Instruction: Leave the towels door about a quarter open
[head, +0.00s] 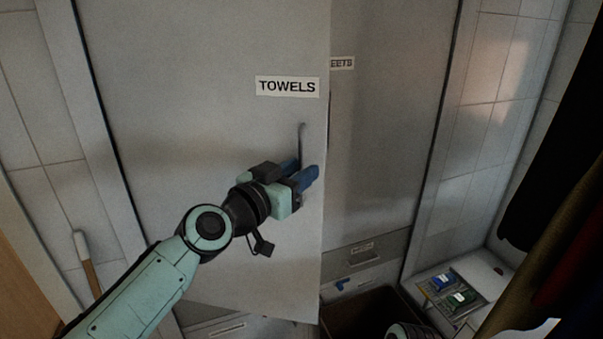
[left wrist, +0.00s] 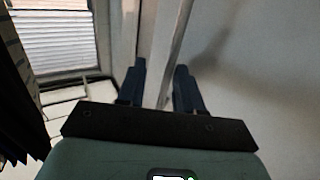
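The grey towels door (head: 200,130) carries a "TOWELS" label and stands swung out. Its free right edge overlaps the start of the label on the door behind. A thin upright handle (head: 302,145) sits near that edge. My left gripper (head: 307,175) is at the handle's lower part, its blue fingers hiding some of it. In the left wrist view, the two fingers (left wrist: 161,85) are spread, with a narrow upright bar, seemingly the handle or door edge, running between them. I see a gap beside the bar; firm contact does not show.
The sheets door (head: 385,130) is behind on the right. Drawers (head: 350,285) and a dark open bin (head: 370,320) lie below it. A tray with blue and green items (head: 450,290) is at lower right. Dark hanging cloth (head: 550,170) fills the right side. A wooden-handled tool (head: 85,260) leans at left.

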